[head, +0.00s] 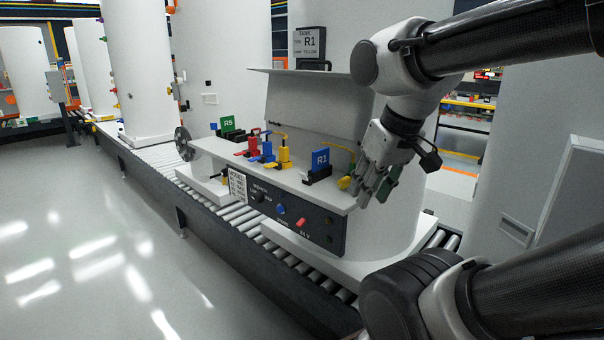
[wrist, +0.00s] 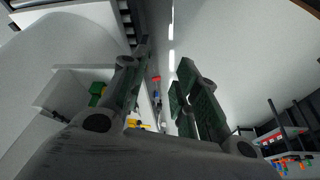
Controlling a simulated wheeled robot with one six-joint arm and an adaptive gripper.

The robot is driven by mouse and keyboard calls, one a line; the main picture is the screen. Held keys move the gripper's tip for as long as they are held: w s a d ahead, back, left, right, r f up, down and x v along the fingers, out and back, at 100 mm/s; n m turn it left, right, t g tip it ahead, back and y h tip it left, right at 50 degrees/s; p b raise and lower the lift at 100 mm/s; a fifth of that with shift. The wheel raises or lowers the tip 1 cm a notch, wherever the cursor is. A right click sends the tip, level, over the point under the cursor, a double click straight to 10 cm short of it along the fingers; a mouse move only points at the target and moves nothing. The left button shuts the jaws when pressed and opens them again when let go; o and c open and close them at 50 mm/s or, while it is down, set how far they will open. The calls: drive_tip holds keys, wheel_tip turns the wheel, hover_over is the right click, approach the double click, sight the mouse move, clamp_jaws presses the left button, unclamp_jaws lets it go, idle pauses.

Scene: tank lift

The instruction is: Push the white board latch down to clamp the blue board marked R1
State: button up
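The blue board marked R1 (head: 321,159) stands upright in a dark holder (head: 318,177) at the right end of the panel's top shelf in the head view. A small pale part (head: 304,174) shows at the holder's left side; I cannot tell whether it is the white latch or what position it is in. My gripper (head: 371,196) hangs to the right of the board, apart from it, fingers pointing down. In the wrist view, my gripper (wrist: 163,60) has its green-padded fingers spread with nothing visible between them. I cannot make out the blue board clearly there.
A yellow part (head: 345,183) sits close left of my gripper. An open grey lid (head: 318,105) rises behind. Rollers (head: 240,215) run along the front.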

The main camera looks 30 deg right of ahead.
drive_tip(key=shift+a, duration=0.2)
drive_tip(key=c, duration=0.3)
drive_tip(key=w+a+f+n+g, duration=0.1)
drive_tip(key=w+a+f+n, duration=0.1)
drive_tip(key=w, duration=0.1)
drive_tip(key=w+a+f+g, duration=0.1)
drive_tip(key=w, duration=0.1)
drive_tip(key=shift+a+f+n+g, duration=0.2)
drive_tip(key=shift+n+g, duration=0.1)
drive_tip(key=shift+n, duration=0.1)
clamp_jaws()
drive_tip(key=w+a+m+h, duration=0.2)
drive_tip(key=w+m+h, duration=0.15)
drive_tip(key=w, duration=0.45)
drive_tip(key=w+a+m+h, duration=0.2)
drive_tip(key=w+m+h, duration=0.15)
drive_tip(key=w, duration=0.45)
drive_tip(key=w+d+r+m+t+h, duration=0.1)
drive_tip(key=w+r+m, duration=0.3)
drive_tip(key=m, duration=0.5)
drive_tip(key=shift+w+r+m+t+h, duration=0.4)
drive_tip(key=shift+r+h, duration=0.2)
drive_tip(key=shift+r, duration=0.2)
drive_tip(key=shift+d, duration=0.1)
